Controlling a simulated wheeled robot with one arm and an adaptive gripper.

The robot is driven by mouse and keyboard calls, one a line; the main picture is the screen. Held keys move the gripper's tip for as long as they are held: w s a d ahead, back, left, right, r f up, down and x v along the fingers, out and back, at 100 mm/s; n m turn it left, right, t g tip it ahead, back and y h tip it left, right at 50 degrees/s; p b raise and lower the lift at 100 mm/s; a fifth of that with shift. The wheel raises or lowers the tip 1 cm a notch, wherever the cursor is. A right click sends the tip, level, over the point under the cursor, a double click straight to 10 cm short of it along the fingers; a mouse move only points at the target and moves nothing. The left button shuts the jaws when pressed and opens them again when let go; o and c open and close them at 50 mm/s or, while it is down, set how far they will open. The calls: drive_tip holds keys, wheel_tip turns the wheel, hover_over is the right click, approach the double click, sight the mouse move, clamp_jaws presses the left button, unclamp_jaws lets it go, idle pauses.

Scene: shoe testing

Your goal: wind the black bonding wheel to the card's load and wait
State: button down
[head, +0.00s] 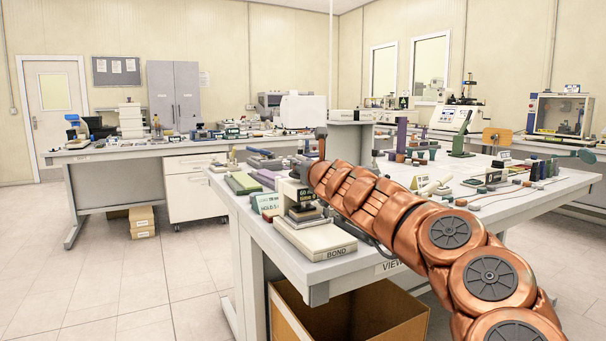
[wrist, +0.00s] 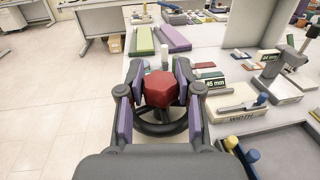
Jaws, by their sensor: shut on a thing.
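My gripper (wrist: 160,85) is shut on the red hexagonal hub (wrist: 160,88) in the wrist view, one finger on each side. The black bonding wheel (wrist: 162,128) shows as a dark rim around and below the hub, partly covered by the fingers. In the head view the press base marked BOND (head: 318,240) stands at the bench's near left corner, with a small dark readout (head: 305,193) that seems to show 60. A card (head: 268,203) with a HOLD line stands left of it; its number is too small to read surely. My copper arm hides much of the press top.
A green block (wrist: 144,41) and a purple block (wrist: 176,38) lie beyond the wheel. The WIDTH fixture (wrist: 243,110) stands to the right. An open cardboard box (head: 345,315) is under the bench. The floor to the left is clear.

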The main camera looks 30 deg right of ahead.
drive_tip(key=shift+f+m+g+h+b, duration=0.25)
drive_tip(key=shift+m+h+b, duration=0.6)
drive_tip(key=shift+b, duration=1.4)
drive_tip(key=shift+a+r+g+h+b, duration=0.1)
drive_tip(key=shift+g+h+b, duration=0.15)
drive_tip(key=shift+h+b, duration=0.5)
drive_tip(key=m+g+h+b, duration=0.1)
drive_tip(key=m+h+b, duration=0.1)
drive_tip(key=shift+b, duration=0.4)
drive_tip(key=m+g+h+b, duration=0.1)
drive_tip(key=m+g+h, duration=0.2)
drive_tip(key=shift+r+h+b, duration=0.15)
drive_tip(key=shift+h+b, duration=0.15)
drive_tip(key=shift+h, duration=0.1)
drive_tip(key=shift+r+m+g+h+p, duration=0.1)
drive_tip(key=shift+m+g+h+p, duration=0.75)
drive_tip(key=shift+g, duration=0.4)
drive_tip(key=shift+r+m+g+h+p, duration=0.1)
drive_tip(key=shift+m+g+h+p, duration=0.55)
drive_tip(key=shift+m+g, duration=0.5)
drive_tip(key=shift+g, duration=0.4)
drive_tip(key=shift+s+f+m+g+h+p, duration=0.1)
drive_tip(key=shift+m+g+h+p, duration=0.5)
drive_tip(key=shift+m+g+p, duration=0.9)
drive_tip(key=shift+n+p, duration=0.35)
drive_tip(key=shift+p, duration=0.1)
